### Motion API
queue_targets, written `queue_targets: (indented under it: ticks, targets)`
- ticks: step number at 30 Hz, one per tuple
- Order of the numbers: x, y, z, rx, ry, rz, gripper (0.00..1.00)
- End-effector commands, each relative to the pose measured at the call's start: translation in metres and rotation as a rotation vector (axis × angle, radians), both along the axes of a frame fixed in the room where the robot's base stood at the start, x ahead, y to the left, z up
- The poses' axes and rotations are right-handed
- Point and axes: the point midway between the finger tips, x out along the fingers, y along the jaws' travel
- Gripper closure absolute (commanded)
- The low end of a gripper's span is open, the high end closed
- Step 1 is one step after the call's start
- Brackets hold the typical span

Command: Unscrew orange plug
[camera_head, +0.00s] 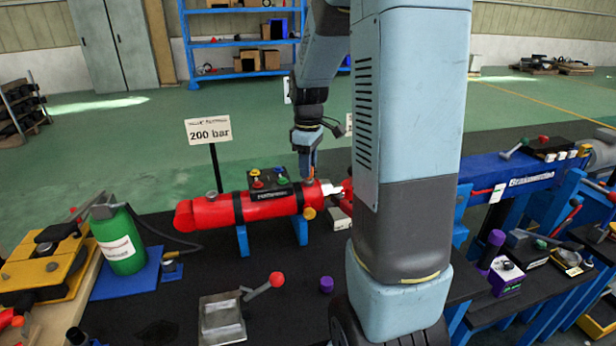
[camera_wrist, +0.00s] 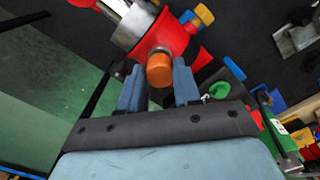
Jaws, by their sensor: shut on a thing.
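The red cylinder (camera_head: 262,207) lies across blue supports, with its right end below my gripper (camera_head: 306,160). In the wrist view, the orange plug (camera_wrist: 160,68) sticks out of the red cylinder body (camera_wrist: 165,37) and lies between the two blue fingers of my gripper (camera_wrist: 158,80). My gripper is shut on the plug. In the head view the fingers point down at the cylinder's top, and the plug is largely hidden there. A yellow knob (camera_head: 309,213) is on the cylinder's near side, and it also shows in the wrist view (camera_wrist: 204,14).
A control box (camera_head: 270,180) with coloured buttons sits by the cylinder, in front of a "200 bar" sign (camera_head: 208,131). A green bottle (camera_head: 120,242) stands left. A metal block (camera_head: 221,318) with a red-knobbed lever and a purple cap (camera_head: 326,285) are on the dark surface in front.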

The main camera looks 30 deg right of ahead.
Motion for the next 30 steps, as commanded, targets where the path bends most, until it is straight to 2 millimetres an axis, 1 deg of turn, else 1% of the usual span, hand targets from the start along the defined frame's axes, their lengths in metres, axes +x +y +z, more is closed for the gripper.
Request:
queue_targets:
  ticks: [21,30]
  targets:
    - [0.0,0.0,0.029,-0.001,-0.001,-0.001,1.0]
    - [0.0,0.0,0.034,0.0,0.0,-0.001,1.0]
